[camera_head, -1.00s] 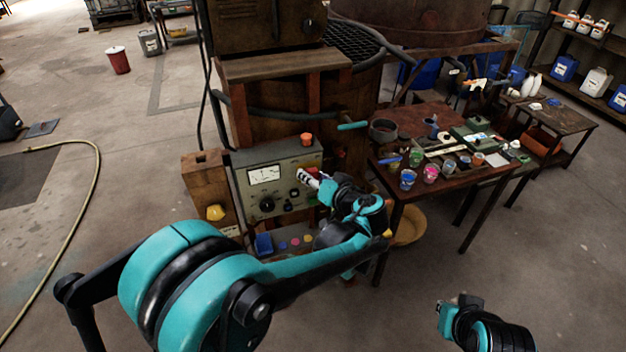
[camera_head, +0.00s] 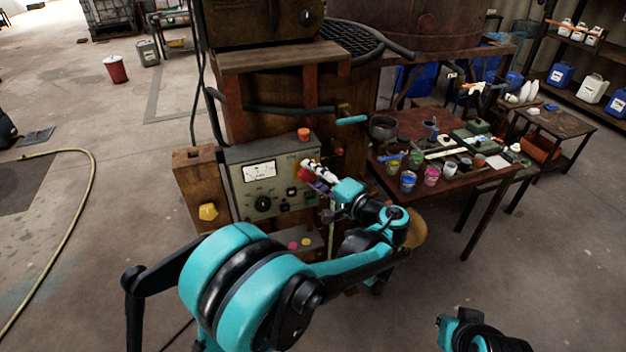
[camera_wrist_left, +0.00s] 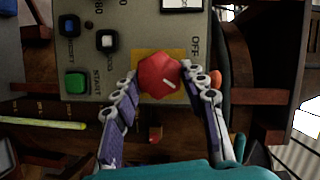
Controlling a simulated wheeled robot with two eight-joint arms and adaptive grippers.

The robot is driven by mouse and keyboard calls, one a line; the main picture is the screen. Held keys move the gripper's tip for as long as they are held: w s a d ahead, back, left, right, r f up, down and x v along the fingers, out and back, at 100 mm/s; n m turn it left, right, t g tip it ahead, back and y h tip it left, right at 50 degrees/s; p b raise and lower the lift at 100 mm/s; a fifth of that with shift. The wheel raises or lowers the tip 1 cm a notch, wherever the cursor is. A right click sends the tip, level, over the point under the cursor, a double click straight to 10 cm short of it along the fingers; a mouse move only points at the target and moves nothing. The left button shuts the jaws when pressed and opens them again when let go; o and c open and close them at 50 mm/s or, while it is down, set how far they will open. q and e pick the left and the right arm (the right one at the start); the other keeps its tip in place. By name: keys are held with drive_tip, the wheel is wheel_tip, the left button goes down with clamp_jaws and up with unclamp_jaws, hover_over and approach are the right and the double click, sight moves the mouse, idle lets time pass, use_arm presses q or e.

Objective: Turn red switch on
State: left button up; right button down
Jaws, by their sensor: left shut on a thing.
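The red switch (camera_wrist_left: 160,77) is a faceted red knob with a white mark, set on a yellow plate with an "OFF" label on a grey control panel (camera_head: 240,190). The white mark points to the lower right in the left wrist view. In the head view, the red switch (camera_head: 303,174) shows partly behind my fingers. My left gripper (camera_wrist_left: 159,73) has one finger on each side of the knob and is shut on it; it also shows in the head view (camera_head: 313,169). My right gripper (camera_head: 446,323) is low at the right, away from the panel, its fingers unclear.
An orange-red button (camera_head: 304,134) tops the panel. A table (camera_head: 413,120) with several paint cups stands to the right. The floor at the front right is clear.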

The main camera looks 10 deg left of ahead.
use_arm(q)
drive_tip(key=shift+f+m+y+b, duration=0.15)
drive_tip(key=shift+m+y+b, duration=0.4)
drive_tip(key=shift+m, duration=0.45)
drive_tip(key=o, duration=1.2)
drive_tip(key=shift+c, duration=0.2)
drive_tip(key=shift+d, duration=0.15)
drive_tip(key=v, duration=1.1)
drive_tip(key=shift+s+d, duration=0.25)
drive_tip(key=shift+s, duration=0.1)
